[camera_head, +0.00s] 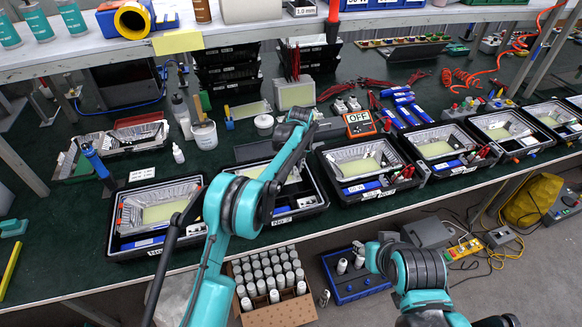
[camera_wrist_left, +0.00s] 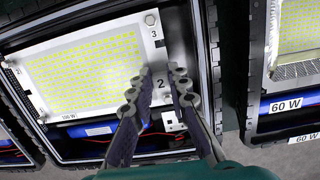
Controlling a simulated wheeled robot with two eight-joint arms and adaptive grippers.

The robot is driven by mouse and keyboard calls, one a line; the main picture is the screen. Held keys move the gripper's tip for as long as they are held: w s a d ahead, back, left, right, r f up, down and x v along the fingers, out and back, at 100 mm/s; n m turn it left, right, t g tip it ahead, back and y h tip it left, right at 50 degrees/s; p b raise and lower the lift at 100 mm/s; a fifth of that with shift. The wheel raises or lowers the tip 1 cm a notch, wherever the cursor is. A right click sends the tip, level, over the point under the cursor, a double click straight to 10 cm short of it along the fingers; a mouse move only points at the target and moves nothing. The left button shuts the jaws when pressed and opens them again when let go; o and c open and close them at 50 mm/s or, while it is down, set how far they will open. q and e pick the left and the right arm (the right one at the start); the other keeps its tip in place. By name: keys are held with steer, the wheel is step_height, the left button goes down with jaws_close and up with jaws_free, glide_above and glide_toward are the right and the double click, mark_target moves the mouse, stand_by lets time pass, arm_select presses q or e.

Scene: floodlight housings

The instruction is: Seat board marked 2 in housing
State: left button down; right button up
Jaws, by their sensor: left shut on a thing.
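The board marked 2 (camera_wrist_left: 90,68) is a white-framed plate with a yellow LED field and 100 W print. It lies over a black housing (camera_wrist_left: 204,60) in the left wrist view, slightly tilted in the picture. My left gripper (camera_wrist_left: 168,78) is shut on its right edge, beside the printed 2. I cannot tell whether the board is fully down. In the head view the housing (camera_head: 312,202) is partly covered by my left arm, and the fingertips are hard to make out. My right arm shows at the lower right, but its gripper does not.
A housing marked 60 W (camera_head: 362,166) stands close to the right, with more beyond. Another housing (camera_head: 158,215) is to the left. An OFF box (camera_head: 360,124) and blue tools (camera_head: 410,113) lie behind. A shelf (camera_head: 250,30) crosses the back above the bench.

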arm_select(q)
steer(key=b, duration=0.3)
glide_above(294, 187)
steer(key=shift+s+d+f, duration=0.1)
steer(key=shift+f, duration=1.35)
steer(key=shift+s+d+f, duration=0.1)
steer(key=shift+f, duration=1.35)
steer(key=shift+f+b, duration=1)
steer(key=shift+f, duration=0.2)
steer(key=c, duration=1.4)
jaws_free()
steer(key=shift+o, duration=0.2)
steer(key=r, duration=0.4)
steer(key=s+r, duration=0.1)
steer(key=r, duration=0.7)
steer(key=shift+s+d, duration=0.3)
steer(key=shift+d, duration=0.1)
